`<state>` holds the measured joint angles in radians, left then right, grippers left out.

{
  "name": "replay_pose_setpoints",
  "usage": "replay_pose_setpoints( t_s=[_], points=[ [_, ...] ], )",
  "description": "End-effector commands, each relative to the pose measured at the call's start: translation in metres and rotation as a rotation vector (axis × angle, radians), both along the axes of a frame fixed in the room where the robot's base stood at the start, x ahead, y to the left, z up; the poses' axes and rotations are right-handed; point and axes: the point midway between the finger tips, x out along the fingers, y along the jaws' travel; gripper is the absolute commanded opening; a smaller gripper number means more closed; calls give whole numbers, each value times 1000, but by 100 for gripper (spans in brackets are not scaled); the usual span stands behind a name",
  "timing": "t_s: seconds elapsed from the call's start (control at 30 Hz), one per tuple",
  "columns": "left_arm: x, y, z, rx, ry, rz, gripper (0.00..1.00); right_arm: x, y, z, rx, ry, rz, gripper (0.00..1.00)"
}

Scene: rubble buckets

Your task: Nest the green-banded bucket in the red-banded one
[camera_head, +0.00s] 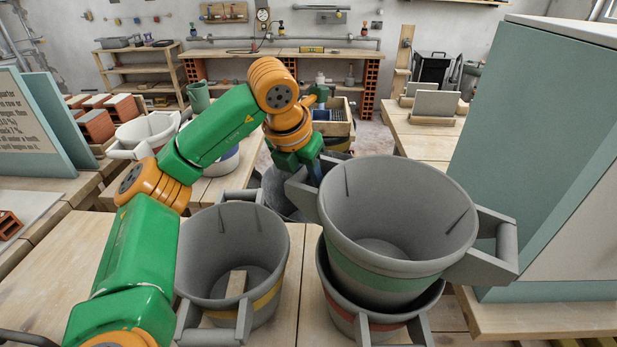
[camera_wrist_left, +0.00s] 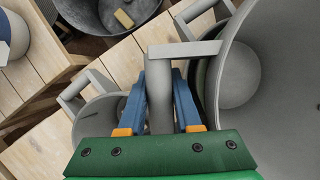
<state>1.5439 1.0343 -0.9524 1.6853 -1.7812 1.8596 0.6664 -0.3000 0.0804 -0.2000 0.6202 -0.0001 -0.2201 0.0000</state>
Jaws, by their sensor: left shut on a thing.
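The grey green-banded bucket (camera_head: 395,210) is upright above the red-banded bucket (camera_head: 345,305), at the right of the worktable. Its lower end appears to sit inside the red-banded bucket's mouth, with the green band still showing above the rim. How deep it sits and whether it touches the bottom are hidden. My left gripper (camera_head: 312,172) is shut on the green-banded bucket's left handle. In the left wrist view the blue fingers (camera_wrist_left: 160,100) are on either side of that handle, and the green-banded bucket's wall (camera_wrist_left: 275,120) fills the right. My right gripper is not in view.
A yellow-banded bucket (camera_head: 265,300) with a wooden piece (camera_head: 236,285) inside stands close on the left. A dark tub (camera_head: 285,192) is behind. A large teal panel (camera_head: 530,140) stands at the right. A white bucket (camera_head: 148,130) is further back left.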

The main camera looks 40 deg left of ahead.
Motion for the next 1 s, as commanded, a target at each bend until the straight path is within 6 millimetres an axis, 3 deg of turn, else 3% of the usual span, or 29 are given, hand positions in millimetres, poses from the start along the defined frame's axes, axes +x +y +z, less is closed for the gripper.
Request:
replay_pose_setpoints(
  t_s=[0.33,1.0],
  points=[
    [0,0,-2,-1,-1,1,0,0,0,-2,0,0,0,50],
    [0,0,-30,-1,-1,1,0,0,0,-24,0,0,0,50]
  ],
)
